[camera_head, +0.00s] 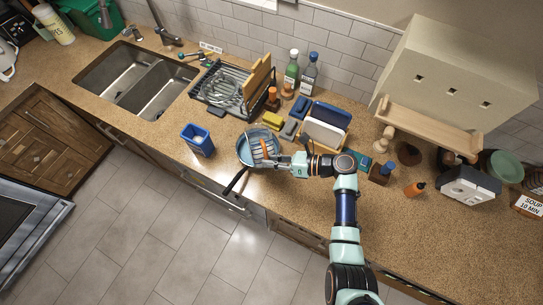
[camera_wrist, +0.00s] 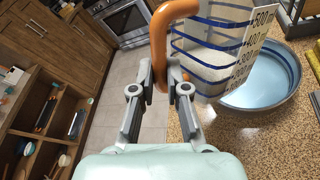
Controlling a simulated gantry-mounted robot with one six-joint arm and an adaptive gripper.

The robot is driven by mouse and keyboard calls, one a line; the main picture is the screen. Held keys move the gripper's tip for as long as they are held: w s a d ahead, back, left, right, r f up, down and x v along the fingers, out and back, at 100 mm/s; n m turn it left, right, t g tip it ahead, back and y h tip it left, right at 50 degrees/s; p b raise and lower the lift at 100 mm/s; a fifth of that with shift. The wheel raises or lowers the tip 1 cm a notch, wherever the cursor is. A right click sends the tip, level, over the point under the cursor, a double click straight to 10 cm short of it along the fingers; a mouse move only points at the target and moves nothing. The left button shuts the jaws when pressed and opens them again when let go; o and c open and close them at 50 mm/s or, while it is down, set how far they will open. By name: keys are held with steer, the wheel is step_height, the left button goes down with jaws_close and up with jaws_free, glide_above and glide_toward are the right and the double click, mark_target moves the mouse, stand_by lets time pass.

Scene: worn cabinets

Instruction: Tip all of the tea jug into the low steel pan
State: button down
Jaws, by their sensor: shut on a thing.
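The tea jug (camera_wrist: 215,50) is clear, with blue bands, a white number scale and an orange handle (camera_wrist: 160,40). My gripper (camera_wrist: 160,82) is shut on that handle. In the head view, my gripper (camera_head: 284,160) reaches in from the right and the orange handle (camera_head: 264,149) shows above the pan area. The low pan (camera_head: 243,151) is round and blue-grey, with a dark handle over the counter's front edge. In the wrist view, the pan (camera_wrist: 262,85) is just right of and below the jug. I cannot tell the jug's tilt or how much tea is in it.
A blue bin (camera_head: 197,141) stands left of the pan. A dish rack (camera_head: 232,92) and a double sink (camera_head: 133,82) are further left. A yellow sponge (camera_head: 273,121), bottles (camera_head: 308,73) and upright trays (camera_head: 325,125) stand behind. The counter's front edge is close to the pan.

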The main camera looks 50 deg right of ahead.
steer(key=shift+r+m+g, duration=0.3)
steer(key=shift+r+m, duration=0.1)
steer(key=shift+w+d+r+m+g, duration=0.1)
steer(key=shift+w+r+m+g, duration=0.05)
steer(key=shift+r+m+g, duration=0.2)
stand_by(0.4)
steer(key=shift+w+r+m+g, duration=0.15)
steer(key=shift+r+m+g, duration=0.1)
steer(key=shift+m+g, duration=0.1)
steer(key=shift+d, duration=0.1)
steer(key=shift+w+d+r+m+g, duration=0.1)
steer(key=shift+w+r+m+g, duration=0.1)
steer(key=shift+r+m+g, duration=0.1)
